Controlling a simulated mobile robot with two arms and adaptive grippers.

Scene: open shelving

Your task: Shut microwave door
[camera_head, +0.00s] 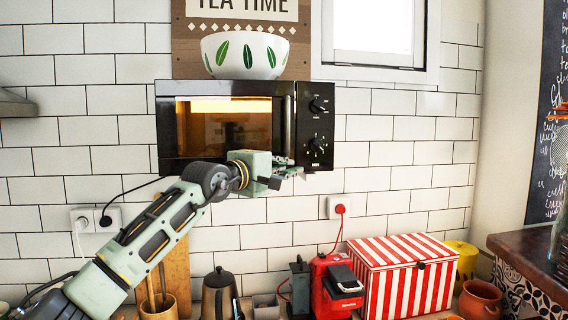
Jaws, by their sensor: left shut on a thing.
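The black microwave (318,100) is mounted against the tiled wall, with its control knobs on the right. Its door (180,130) has a lit orange window and lies about flush with the front; I cannot tell whether a small gap is left. The dark vertical handle (284,115) runs along the door's right edge. My left gripper (288,173) is at the lower right corner of the door, by the handle's lower end, and is shut on the door's handle side. The gripper's body hides that corner. My right gripper is out of view.
A white bowl with green leaves (245,55) stands on top of the microwave. Below are a dark kettle (220,295), a red appliance (333,290) and a red-striped box (400,275). The wall right of the microwave is clear.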

